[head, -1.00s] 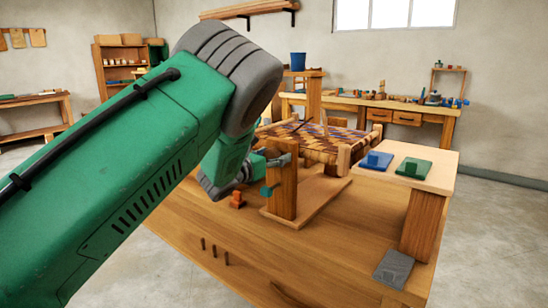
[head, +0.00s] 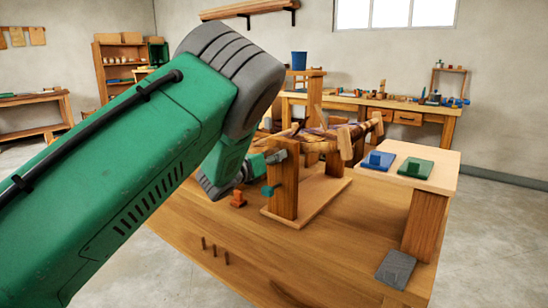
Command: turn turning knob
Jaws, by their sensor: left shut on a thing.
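The woven bark seat (head: 335,142) is mounted between wooden posts on a stand and is now tilted nearly edge-on. My left gripper (head: 273,172) is at the outer side of the near post (head: 285,185). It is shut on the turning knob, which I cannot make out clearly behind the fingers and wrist. My left arm covers much of the left of the view. My right gripper is not in view.
The stand's base board (head: 320,200) lies on the workbench (head: 250,240). A small orange piece (head: 238,200) lies below the gripper. A raised shelf at right carries a blue block (head: 377,161) and a green block (head: 414,168). A grey plate (head: 396,268) lies in front.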

